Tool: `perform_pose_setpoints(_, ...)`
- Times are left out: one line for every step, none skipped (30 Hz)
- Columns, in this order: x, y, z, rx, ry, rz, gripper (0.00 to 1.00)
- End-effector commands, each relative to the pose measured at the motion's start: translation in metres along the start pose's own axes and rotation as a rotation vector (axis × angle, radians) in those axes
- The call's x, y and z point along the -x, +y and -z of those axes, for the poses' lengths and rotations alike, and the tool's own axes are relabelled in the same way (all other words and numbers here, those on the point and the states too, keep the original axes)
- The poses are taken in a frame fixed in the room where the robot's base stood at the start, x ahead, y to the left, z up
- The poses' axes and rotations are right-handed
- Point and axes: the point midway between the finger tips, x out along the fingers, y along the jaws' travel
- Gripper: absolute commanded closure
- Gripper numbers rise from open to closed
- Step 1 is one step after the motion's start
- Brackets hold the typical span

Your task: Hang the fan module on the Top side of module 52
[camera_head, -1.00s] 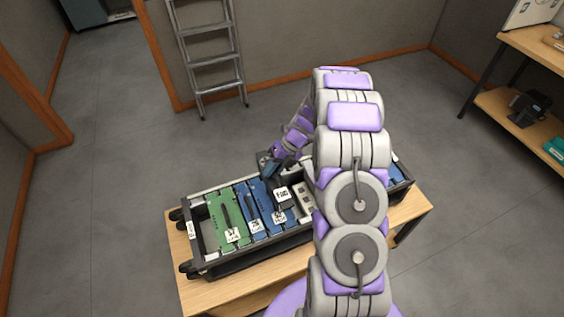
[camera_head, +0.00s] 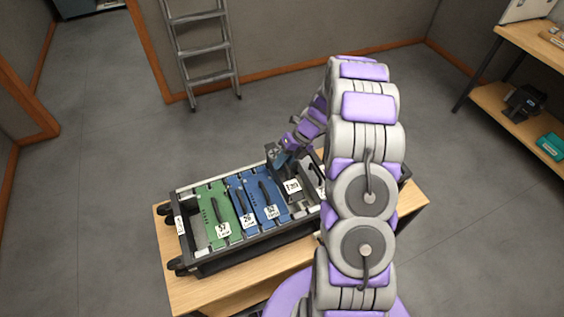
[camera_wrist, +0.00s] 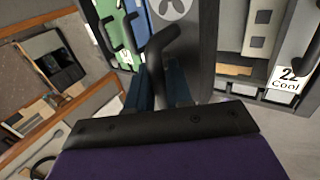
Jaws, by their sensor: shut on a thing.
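My gripper (camera_head: 279,158) is shut on the black handle (camera_wrist: 172,45) of the fan module. The fan module (camera_head: 294,195) is dark grey with a white label; in the wrist view its grey face (camera_wrist: 203,40) shows part of a white fan symbol. It is at the right of module 52, over the rack; I cannot tell whether it touches anything. Module 52 (camera_head: 259,195) is blue with a black handle and a white label, seated in the rack between blue module 26 and the fan module. My arm hides the rack's right part.
The black rack (camera_head: 188,240) stands on a wooden table (camera_head: 182,294). Green module 57 (camera_head: 212,207) and blue module 26 (camera_head: 238,200) sit left of module 52. A label reading 22 Cool (camera_wrist: 286,82) shows at right in the wrist view. A ladder leans at the back wall.

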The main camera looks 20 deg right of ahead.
Motion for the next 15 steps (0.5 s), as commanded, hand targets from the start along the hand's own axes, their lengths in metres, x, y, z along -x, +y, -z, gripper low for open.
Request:
perform_pose_setpoints(-0.003, -0.006, -0.001, -0.001, -0.003, -0.002, 1.00)
perform_pose_setpoints(-0.003, -0.008, -0.001, -0.002, -0.004, -0.003, 1.00)
perform_pose_setpoints(-0.004, -0.011, -0.001, -0.002, -0.004, -0.004, 1.00)
perform_pose_setpoints(-0.005, -0.012, -0.001, -0.002, -0.004, -0.005, 1.00)
perform_pose_setpoints(-0.006, -0.013, -0.001, -0.002, -0.004, -0.005, 1.00)
perform_pose_setpoints(-0.008, -0.013, -0.001, -0.002, -0.004, -0.004, 1.00)
perform_pose_setpoints(-0.010, -0.013, -0.001, -0.001, -0.004, -0.003, 1.00)
perform_pose_setpoints(-0.012, -0.013, -0.001, -0.001, -0.004, -0.002, 1.00)
perform_pose_setpoints(-0.014, -0.012, -0.001, 0.000, -0.004, 0.000, 1.00)
perform_pose_setpoints(-0.016, -0.012, -0.001, 0.000, -0.003, 0.001, 1.00)
perform_pose_setpoints(-0.018, -0.011, -0.001, 0.000, -0.003, 0.002, 1.00)
perform_pose_setpoints(-0.020, -0.010, 0.000, 0.001, -0.002, 0.004, 1.00)
perform_pose_setpoints(-0.022, -0.010, 0.000, 0.001, -0.002, 0.006, 1.00)
perform_pose_setpoints(-0.024, -0.009, 0.000, 0.001, -0.001, 0.007, 1.00)
perform_pose_setpoints(-0.027, -0.009, 0.000, 0.001, 0.000, 0.008, 1.00)
